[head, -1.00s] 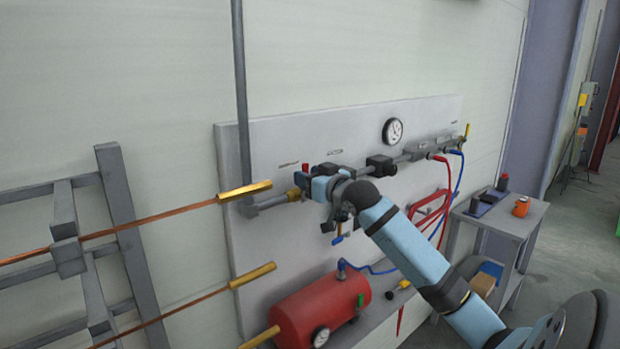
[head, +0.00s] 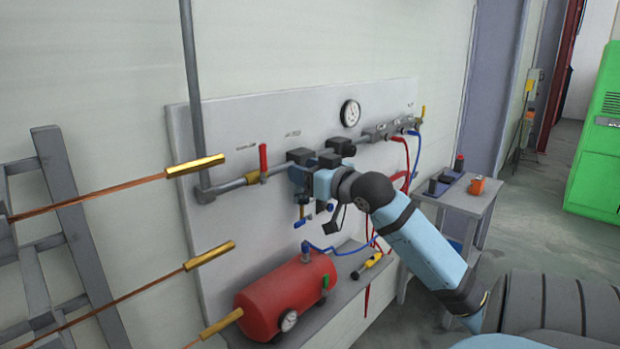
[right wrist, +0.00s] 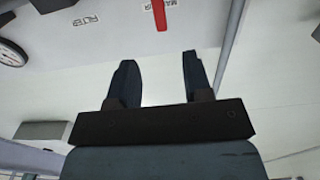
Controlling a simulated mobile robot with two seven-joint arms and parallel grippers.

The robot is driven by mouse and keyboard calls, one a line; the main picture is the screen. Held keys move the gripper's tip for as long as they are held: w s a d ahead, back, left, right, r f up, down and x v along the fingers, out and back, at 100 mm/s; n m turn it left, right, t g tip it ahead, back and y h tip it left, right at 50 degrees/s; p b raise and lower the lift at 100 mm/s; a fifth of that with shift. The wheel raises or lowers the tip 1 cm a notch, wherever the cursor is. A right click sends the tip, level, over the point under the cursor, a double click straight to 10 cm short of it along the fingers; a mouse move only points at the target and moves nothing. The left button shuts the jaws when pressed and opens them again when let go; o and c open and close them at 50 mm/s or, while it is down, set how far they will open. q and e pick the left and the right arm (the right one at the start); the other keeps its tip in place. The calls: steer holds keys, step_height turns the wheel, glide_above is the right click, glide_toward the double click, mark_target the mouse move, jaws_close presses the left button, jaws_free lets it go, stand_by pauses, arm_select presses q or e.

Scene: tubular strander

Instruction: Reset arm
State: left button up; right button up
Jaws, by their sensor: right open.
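My right arm (head: 415,240), light blue with black joints, reaches from the lower right toward the wall panel. My right gripper (head: 300,175) is just right of the red-handled valve and in front of the pipe, partly merged with the dark fittings behind it. In the right wrist view the two dark fingers of the gripper (right wrist: 158,62) are apart with nothing between them. The red valve handle (head: 263,158) stands upright; part of it also shows beyond the fingertips in the right wrist view (right wrist: 160,15). My left gripper is not in view.
The grey panel (head: 215,235) carries a gauge (head: 350,113), pipe and hoses. A red tank (head: 287,297) sits below on a shelf. Copper rods with brass ends (head: 195,166) extend at left. A small table (head: 462,200) and a green cabinet (head: 602,140) stand at right.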

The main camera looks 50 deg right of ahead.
steer(key=shift+s+a, duration=0.1)
steer(key=shift+s, duration=0.55)
steer(key=a+f+g+y+p, duration=0.1)
steer(key=a+f, duration=0.3)
steer(key=f, duration=0.6)
steer(key=a+f+n+g, duration=0.1)
steer(key=a+f+g, duration=0.15)
steer(key=f, duration=0.75)
steer(key=a+f+g+y+p, duration=0.1)
steer(key=a+f, duration=0.4)
steer(key=f, duration=0.5)
steer(key=s+a+f+n+y, duration=0.1)
steer(key=s+a+f, duration=0.3)
steer(key=a+f, duration=0.2)
steer(key=s+a+f+n+g+y, duration=0.1)
steer(key=s+a+f, duration=0.4)
steer(key=a, duration=0.5)
steer(key=s+a+f+n+g+y, duration=0.1)
steer(key=s+a+f, duration=0.4)
steer(key=a+f, duration=0.2)
steer(key=shift+a+p, duration=0.35)
steer(key=shift+a, duration=0.45)
